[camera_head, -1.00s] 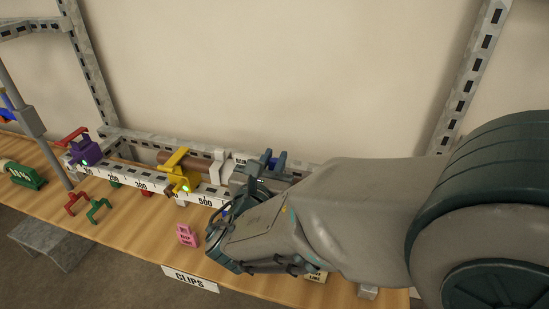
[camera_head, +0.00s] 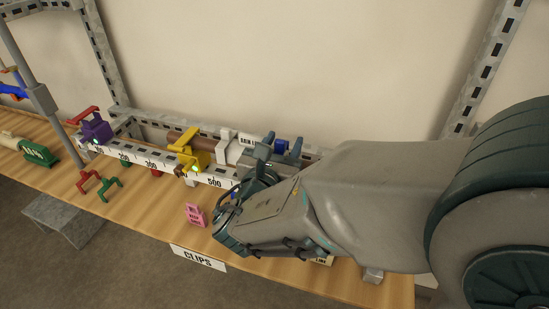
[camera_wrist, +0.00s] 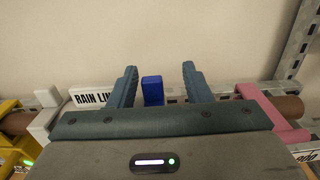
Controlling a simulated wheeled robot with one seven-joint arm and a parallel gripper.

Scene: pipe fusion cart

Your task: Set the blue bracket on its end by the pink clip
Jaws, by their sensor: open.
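The blue bracket (camera_wrist: 152,90) shows in the wrist view as an upright blue block between my fingers, with a gap to each. Its lower part is hidden behind my gripper's body. In the head view a bit of blue (camera_head: 281,145) shows between the fingertips. My gripper (camera_wrist: 159,82) is open; in the head view it is over the right part of the rail (camera_head: 282,150). The pink clip (camera_wrist: 268,106) is around a brown pipe, to the right of the bracket in the wrist view. In the head view my arm hides it.
A yellow clip (camera_head: 190,160) and a purple clip (camera_head: 96,129) sit along the numbered rail (camera_head: 135,157) at left. A metal upright (camera_wrist: 298,40) stands at right.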

